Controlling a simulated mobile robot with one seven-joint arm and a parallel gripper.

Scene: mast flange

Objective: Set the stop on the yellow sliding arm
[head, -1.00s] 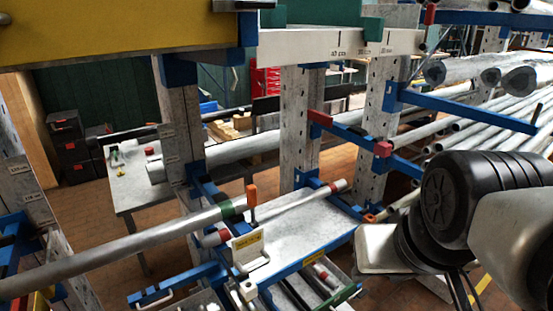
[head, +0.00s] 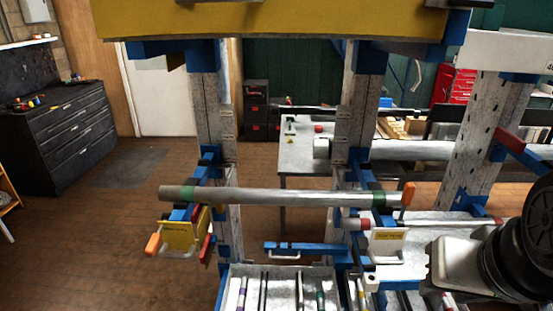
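The yellow sliding arm (head: 183,234) is at the left post, a yellow plate with a small label. An orange-handled stop (head: 154,244) sticks out at its left, tilted to the side and lower than the pipe. A long grey pipe (head: 290,197) with green bands lies level above the yellow arm, reaching to the white-plated arm (head: 388,240) at right. Another orange stop (head: 408,194) stands upright at the pipe's right end. My arm's black and pale links fill the lower right; no fingertips show, so I cannot see my gripper.
Below the pipe is a tray (head: 270,271) of thin coloured-banded rods. Blue brackets and posts (head: 212,120) stand around the pipe. A yellow beam (head: 270,18) crosses overhead. The brown floor (head: 110,220) at left is open, with a black drawer cabinet (head: 80,135) behind.

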